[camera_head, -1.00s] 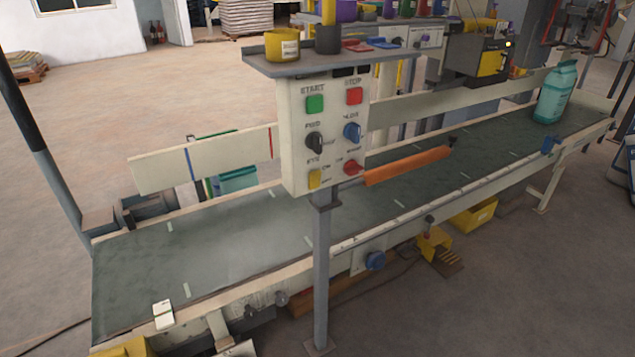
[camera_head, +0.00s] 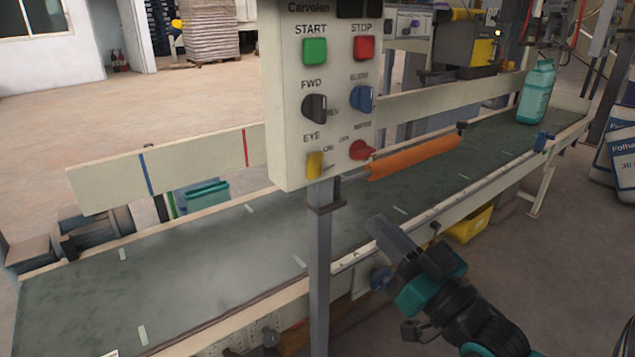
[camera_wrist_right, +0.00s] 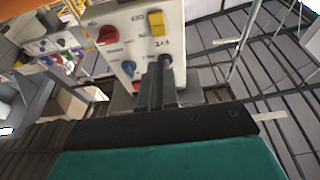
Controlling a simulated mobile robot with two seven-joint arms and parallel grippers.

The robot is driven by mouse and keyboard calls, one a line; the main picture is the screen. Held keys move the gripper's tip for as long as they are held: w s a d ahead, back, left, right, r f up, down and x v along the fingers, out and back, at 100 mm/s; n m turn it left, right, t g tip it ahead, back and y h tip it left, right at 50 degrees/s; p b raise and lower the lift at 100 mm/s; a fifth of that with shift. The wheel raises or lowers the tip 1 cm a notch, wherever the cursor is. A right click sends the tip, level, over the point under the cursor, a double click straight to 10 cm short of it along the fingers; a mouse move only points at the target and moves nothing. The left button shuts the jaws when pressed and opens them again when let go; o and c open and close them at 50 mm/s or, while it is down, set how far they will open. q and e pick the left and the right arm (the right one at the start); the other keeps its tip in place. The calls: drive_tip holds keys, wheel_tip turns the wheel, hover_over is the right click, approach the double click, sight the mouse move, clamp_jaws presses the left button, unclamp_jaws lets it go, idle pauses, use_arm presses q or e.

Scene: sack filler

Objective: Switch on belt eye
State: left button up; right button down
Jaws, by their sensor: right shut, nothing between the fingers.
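The control panel (camera_head: 275,100) stands on a grey post above the belt. The yellow switch (camera_head: 315,165) under the label EYE is at its lower left, with ON printed at its right. I cannot tell its setting for certain. The switch also shows in the right wrist view (camera_wrist_right: 157,22), where the panel looks upside down. My right gripper (camera_head: 379,226) is shut and empty, below and to the right of the panel, apart from the switch. In the right wrist view its fingers (camera_wrist_right: 156,82) overlap the panel's image. My left gripper is not in view.
Near the switch are a red knob (camera_head: 360,150), a black FWD knob (camera_head: 314,108), a blue knob (camera_head: 361,99), and green START (camera_head: 315,51) and red STOP (camera_head: 363,47) buttons. An orange bar (camera_head: 415,157) extends right of the panel. A teal sack (camera_head: 536,92) stands on the belt (camera_head: 225,250).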

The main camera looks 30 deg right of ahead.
sight(317, 157)
drive_tip(key=shift+r, duration=0.25)
drive_tip(key=x, duration=1.3)
drive_tip(key=shift+w+a+r, duration=0.1)
drive_tip(key=shift+w, duration=0.3)
